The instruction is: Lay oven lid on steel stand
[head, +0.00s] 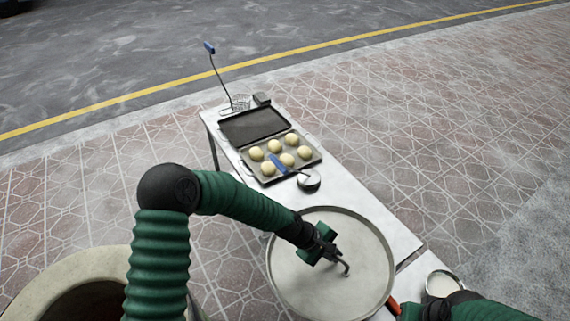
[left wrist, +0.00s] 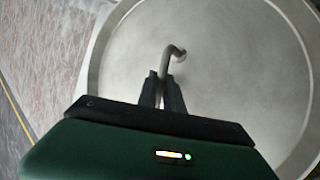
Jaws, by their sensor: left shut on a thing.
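The oven lid (head: 300,275) is a large round grey metal disc with a raised rim and a bent rod handle. My left gripper (head: 338,258) is shut on the handle near the lid's middle. The left wrist view shows the handle (left wrist: 172,56) between the fingers (left wrist: 163,90), with the lid (left wrist: 235,70) filling most of the picture behind. The lid is over the near end of the long pale table (head: 352,192), which may be the steel stand. I cannot tell whether it touches the top. My right arm shows at the bottom right; its fingers are out of view.
The round oven mouth (head: 85,285) is open at lower left. Farther along the table are a tray of dough balls (head: 288,159), a dark empty tray (head: 255,124), a small round pot (head: 309,182) and a wire basket (head: 240,102). A white bowl (head: 442,284) is at lower right.

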